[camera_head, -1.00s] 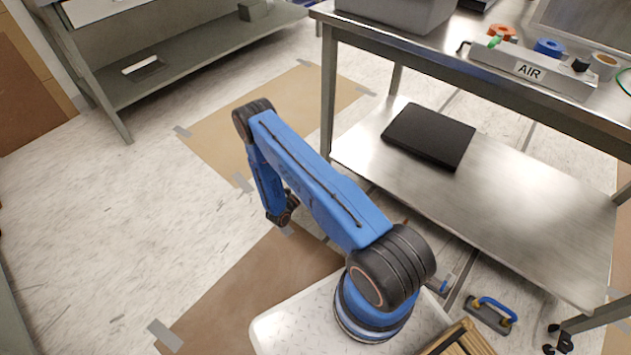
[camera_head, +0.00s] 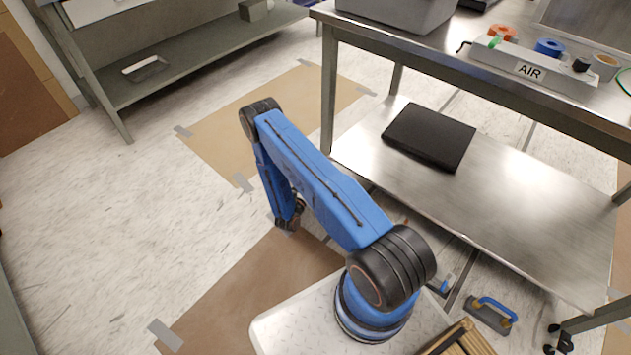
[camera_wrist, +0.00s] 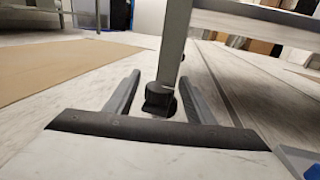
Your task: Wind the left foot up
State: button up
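In the wrist view, a dark round foot (camera_wrist: 160,99) sits at the bottom of a grey metal table leg (camera_wrist: 174,45), at the floor. My gripper (camera_wrist: 160,76) is open, one finger on the left of the foot and one on the right. The right finger looks closer to the foot than the left one. I cannot tell whether either finger touches it. In the head view, the steel workbench's near left leg (camera_head: 328,95) shows in its upper part, while my blue arm hides the area by its foot. My gripper's fingers are hidden there.
A black flat box (camera_head: 430,135) lies on the bench's lower shelf (camera_head: 500,200). A blue-handled tool (camera_head: 490,314) lies on the floor at right. Brown sheets (camera_head: 215,125) are taped to the floor. Open floor (camera_head: 110,200) lies to the left.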

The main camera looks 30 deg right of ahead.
dwell(0.3)
jog(key=v, duration=1.7)
jog(key=shift+a, duration=0.15)
jog(key=shift+s, duration=0.1)
jog(key=d+r+m+g, duration=0.1)
jog(key=r+m+g, duration=0.2)
jog(key=r, duration=0.6)
jog(key=w+d+r+m+g+h, duration=0.1)
jog(key=d+r+m+g, duration=0.2)
jog(key=r, duration=0.6)
jog(key=r+m+g, duration=0.3)
jog(key=r+m, duration=0.1)
jog(key=r, duration=0.6)
jog(key=s+d+r+m+g+y, duration=0.1)
jog(key=s+r+m+g+y, duration=0.25)
jog(key=r, duration=0.55)
jog(key=s+d+r+m+g+y, duration=0.1)
jog(key=s+r+m+y, duration=0.1)
jog(key=s+r+m, duration=0.5)
jog(key=s+a+r+m+t+y, duration=0.2)
jog(key=s+a+r+t+y, duration=0.2)
jog(key=s+r, duration=0.6)
jog(key=s+a+r+m+t+y, duration=0.2)
jog(key=s+a+r+t+y, duration=0.2)
jog(key=s+r, duration=0.6)
jog(key=s+a+y, duration=0.1)
jog(key=y, duration=0.1)
jog(key=shift+r+t+y, duration=0.35)
